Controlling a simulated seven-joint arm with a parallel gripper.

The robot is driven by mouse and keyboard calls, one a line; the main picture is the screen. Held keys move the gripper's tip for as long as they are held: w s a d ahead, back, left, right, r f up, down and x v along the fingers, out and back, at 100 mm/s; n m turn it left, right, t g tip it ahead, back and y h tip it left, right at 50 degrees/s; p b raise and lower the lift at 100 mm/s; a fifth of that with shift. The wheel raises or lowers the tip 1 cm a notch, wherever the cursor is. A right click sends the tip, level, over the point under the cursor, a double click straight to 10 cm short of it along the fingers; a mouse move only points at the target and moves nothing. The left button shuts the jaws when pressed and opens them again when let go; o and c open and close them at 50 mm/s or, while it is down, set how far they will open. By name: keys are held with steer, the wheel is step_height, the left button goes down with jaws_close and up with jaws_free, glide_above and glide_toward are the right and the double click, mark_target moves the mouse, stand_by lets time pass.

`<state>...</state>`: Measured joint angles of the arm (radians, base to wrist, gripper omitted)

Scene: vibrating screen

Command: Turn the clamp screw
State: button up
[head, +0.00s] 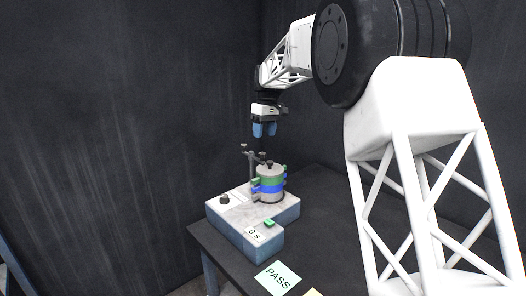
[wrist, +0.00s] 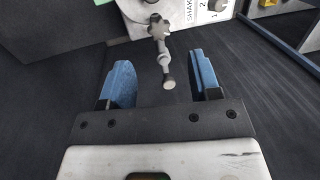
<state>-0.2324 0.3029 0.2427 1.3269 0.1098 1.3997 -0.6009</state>
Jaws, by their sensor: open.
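The vibrating screen has a pale base (head: 225,212) with a round stack of green and blue sieve rings (head: 269,187) on it. A thin clamp arm with small dark knobs (head: 263,154) stands at the stack's upper left. In the wrist view a star-shaped knob (wrist: 159,27) sits on a thin metal arm ending in a small round-ended piece (wrist: 168,82). I cannot tell which of these is the clamp screw. My gripper (head: 264,131) hangs above the clamp, fingers down. In the wrist view my gripper (wrist: 160,62) is open, its blue fingers either side of the arm's end, touching nothing visible.
The base has a dark knob (head: 224,200), a green button (head: 269,222) and a "0 s" display (head: 254,234). A "PASS" card (head: 278,277) lies on the dark table (head: 318,235) in front. The table right of the base is clear.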

mark_target(262, 153)
steer(key=m, duration=0.5)
steer(key=w+m+g, duration=0.1)
steer(key=m, duration=0.4)
steer(key=d+m+g+y, duration=0.1)
steer(key=m, duration=0.4)
steer(key=shift+w, duration=0.35)
steer(key=shift+f, duration=0.1)
steer(key=shift+x, duration=3.85)
steer(key=shift+a, duration=0.1)
steer(key=shift+c, duration=0.5)
steer(key=c, duration=0.8)
